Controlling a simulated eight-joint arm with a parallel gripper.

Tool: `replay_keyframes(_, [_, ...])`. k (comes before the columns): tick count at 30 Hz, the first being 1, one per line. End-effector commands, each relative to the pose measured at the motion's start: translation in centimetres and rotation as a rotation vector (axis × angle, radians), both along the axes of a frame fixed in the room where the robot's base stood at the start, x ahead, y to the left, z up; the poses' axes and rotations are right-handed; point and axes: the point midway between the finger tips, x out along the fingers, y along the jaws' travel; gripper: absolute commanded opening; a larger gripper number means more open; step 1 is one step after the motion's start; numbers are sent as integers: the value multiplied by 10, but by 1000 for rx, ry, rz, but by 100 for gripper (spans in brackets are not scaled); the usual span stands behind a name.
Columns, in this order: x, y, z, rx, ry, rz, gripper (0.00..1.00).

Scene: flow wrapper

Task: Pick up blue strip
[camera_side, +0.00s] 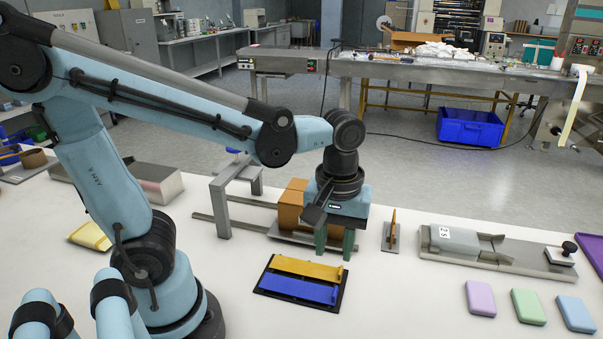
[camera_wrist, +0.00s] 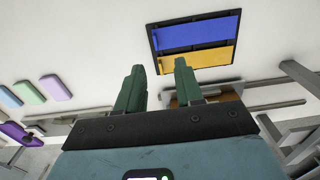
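The blue strip (camera_side: 297,289) lies in a black tray (camera_side: 335,304), beside a yellow strip (camera_side: 308,268). In the wrist view the blue strip (camera_wrist: 196,33) is at the top, beyond the yellow strip (camera_wrist: 196,59). My gripper (camera_side: 335,252) has two green fingers pointing down, above the table behind the tray and to its right in the side view. In the wrist view the fingers (camera_wrist: 159,68) are apart with nothing between them. They do not touch the blue strip.
Orange-brown blocks (camera_side: 291,205) stand on a grey fixture just behind my gripper. A small upright brown plate (camera_side: 392,228) on a grey base is to its right. Purple (camera_side: 480,298), green (camera_side: 528,306) and blue (camera_side: 575,313) blocks lie at front right. Table is clear around the tray's front.

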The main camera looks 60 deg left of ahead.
Motion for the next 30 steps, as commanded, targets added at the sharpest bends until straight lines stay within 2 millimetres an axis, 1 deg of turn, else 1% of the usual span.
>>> replay_keyframes(3, [1, 0, -16, 0, -1, -1, 36])
replay_keyframes(9, [1, -1, -38, -1, -2, -2, 36])
replay_keyframes(13, [1, -1, -48, 0, -3, -2, 36])
replay_keyframes(22, [1, -3, -60, 0, -3, -3, 36])
replay_keyframes(30, [3, -10, -88, -1, -4, -3, 36])
